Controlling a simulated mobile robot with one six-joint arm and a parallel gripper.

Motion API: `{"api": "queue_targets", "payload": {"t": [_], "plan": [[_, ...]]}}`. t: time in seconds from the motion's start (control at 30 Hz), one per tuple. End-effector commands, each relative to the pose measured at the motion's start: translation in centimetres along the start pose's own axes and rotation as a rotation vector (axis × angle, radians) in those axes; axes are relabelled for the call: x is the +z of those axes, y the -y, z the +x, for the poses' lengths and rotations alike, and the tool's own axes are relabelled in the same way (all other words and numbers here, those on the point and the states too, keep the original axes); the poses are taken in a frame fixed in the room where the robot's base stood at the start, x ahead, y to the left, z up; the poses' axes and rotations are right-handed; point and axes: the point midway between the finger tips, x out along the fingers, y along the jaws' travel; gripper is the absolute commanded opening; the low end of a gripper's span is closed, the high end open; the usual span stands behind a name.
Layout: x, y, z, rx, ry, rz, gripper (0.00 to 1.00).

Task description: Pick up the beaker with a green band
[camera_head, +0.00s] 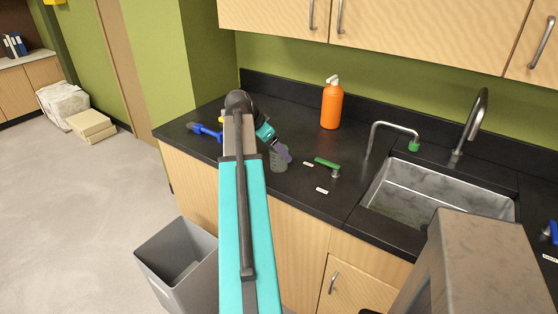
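A grey, see-through beaker (278,162) stands on the black counter, a little left of a green-handled fitting. I cannot make out a green band on it at this size. My gripper (285,156), with purple-grey fingers on a teal wrist, reaches down from the upper left at the beaker's rim and overlaps its upper right part. Whether the fingers touch the beaker, go inside it or only pass in front is unclear. The finger opening is hidden by the angle.
The green-handled fitting (328,164) and small white labels (322,190) are right of the beaker. An orange pump bottle (331,104) stands behind. A blue-handled fitting (206,131) is left. A sink (430,188) with faucet lies right. A grey bin (178,258) stands on the floor.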

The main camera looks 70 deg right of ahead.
Motion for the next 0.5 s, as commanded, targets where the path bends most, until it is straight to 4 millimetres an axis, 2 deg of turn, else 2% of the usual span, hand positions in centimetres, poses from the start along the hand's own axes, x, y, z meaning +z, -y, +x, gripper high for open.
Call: {"api": "queue_targets", "payload": {"t": [0.27,0.5], "plan": [[0.0,0.0,0.4,0.001,0.0,0.0,0.74],[0.0,-0.1,2.2,0.002,0.001,0.0,0.74]]}}
